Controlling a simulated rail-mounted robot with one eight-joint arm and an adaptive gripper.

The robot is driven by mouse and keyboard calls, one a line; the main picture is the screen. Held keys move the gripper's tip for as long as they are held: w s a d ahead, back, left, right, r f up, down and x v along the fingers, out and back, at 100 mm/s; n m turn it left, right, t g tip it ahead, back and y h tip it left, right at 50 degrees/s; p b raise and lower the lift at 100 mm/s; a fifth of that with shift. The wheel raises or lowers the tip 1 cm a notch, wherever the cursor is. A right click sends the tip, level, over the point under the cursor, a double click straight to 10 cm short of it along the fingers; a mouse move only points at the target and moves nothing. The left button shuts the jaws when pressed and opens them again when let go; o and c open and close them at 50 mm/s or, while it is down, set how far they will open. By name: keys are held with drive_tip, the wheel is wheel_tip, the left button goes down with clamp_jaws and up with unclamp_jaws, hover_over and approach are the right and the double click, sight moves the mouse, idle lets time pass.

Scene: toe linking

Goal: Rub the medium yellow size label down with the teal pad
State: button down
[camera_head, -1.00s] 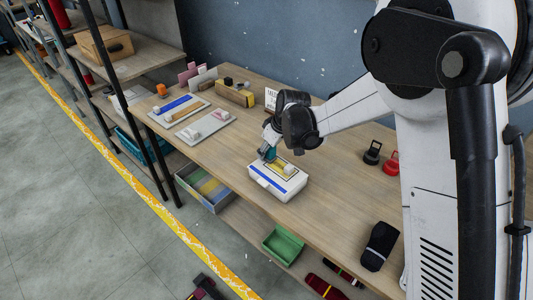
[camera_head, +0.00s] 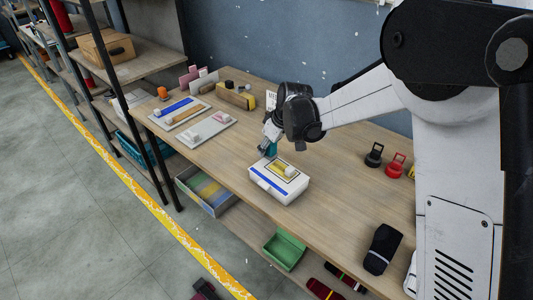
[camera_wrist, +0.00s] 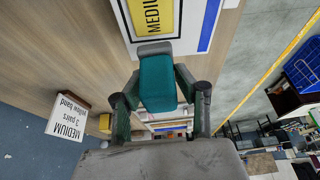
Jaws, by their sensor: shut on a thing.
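In the wrist view the label (camera_wrist: 152,16) reads MEDIUM and is cut off by the top edge. My gripper (camera_head: 268,149) is at the box's back left edge. It is shut on the teal pad (camera_wrist: 157,85), which sits between both fingers with a grey end towards the box. The pad appears off the label, beside the box's edge; whether it touches the box I cannot tell.
A card (camera_wrist: 67,130) reading MEDIUM, 3 pairs, yellow band stands behind my gripper. Two trays (camera_head: 205,131) with small items lie left. Black (camera_head: 374,154) and red (camera_head: 395,164) weight-like objects and a dark sock bundle (camera_head: 382,248) are right. Bare tabletop (camera_head: 335,190) lies right of the box.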

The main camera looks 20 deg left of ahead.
drive_tip(key=shift+v, duration=0.85)
drive_tip(key=shift+w+a+r+p, duration=0.15)
drive_tip(key=shift+r+p, duration=0.35)
drive_tip(key=shift+r, duration=0.1)
drive_tip(key=shift+r+p, duration=0.65)
drive_tip(key=shift+r, duration=1.15)
drive_tip(key=shift+a, duration=0.1)
